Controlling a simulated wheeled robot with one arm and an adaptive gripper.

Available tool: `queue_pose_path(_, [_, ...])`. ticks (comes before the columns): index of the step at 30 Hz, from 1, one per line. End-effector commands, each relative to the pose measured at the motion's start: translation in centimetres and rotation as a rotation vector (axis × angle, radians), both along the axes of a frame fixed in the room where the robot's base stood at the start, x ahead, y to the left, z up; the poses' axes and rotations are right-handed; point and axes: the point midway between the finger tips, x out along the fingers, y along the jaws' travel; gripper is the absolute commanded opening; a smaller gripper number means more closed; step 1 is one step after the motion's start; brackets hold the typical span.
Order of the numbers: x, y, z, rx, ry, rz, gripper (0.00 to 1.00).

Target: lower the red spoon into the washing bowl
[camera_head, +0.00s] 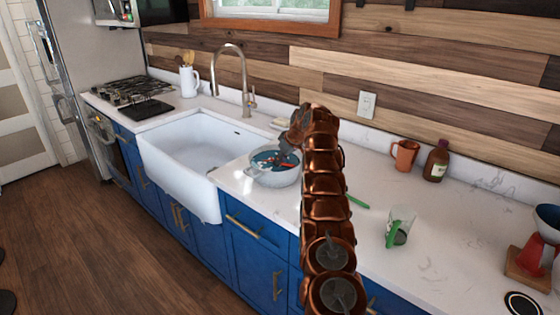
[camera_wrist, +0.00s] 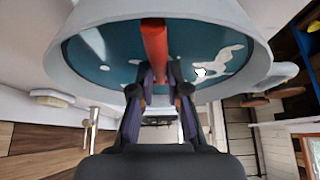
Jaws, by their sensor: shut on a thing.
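The washing bowl (camera_head: 272,181) is a pale round bowl on the white counter, right of the sink. It holds blue water with whitish foam patches. The bowl's pale wall (camera_wrist: 262,62) fills the top of the wrist view. The red spoon (camera_wrist: 155,45) reaches from between my fingertips over the blue water. My gripper (camera_wrist: 158,88) is shut on it. In the head view my gripper (camera_head: 286,150) is at the bowl, and a bit of red shows there. Whether the spoon touches the water or the bowl's bottom I cannot tell.
The white sink (camera_head: 185,150) and its tall faucet (camera_head: 243,75) lie left of the bowl. A glass with something green (camera_head: 399,227), a copper mug (camera_head: 404,155) and a brown bottle (camera_head: 436,160) stand to the right. A green handle (camera_head: 357,202) lies beside my arm.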

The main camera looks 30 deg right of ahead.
Motion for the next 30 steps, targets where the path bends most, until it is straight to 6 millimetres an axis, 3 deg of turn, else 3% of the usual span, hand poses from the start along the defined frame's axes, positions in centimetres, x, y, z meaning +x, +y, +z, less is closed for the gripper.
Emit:
queue_pose_path(12, [-0.16,-0.28,-0.02,-0.001,0.002,-0.004,0.00])
queue_pose_path(13, [-0.16,-0.28,-0.01,-0.002,0.002,-0.004,0.16])
queue_pose_path(21, [-0.10,-0.19,0.03,-0.001,0.001,-0.003,0.44])
queue_pose_path(30, [-0.08,-0.14,0.06,-0.001,0.001,-0.002,0.44])
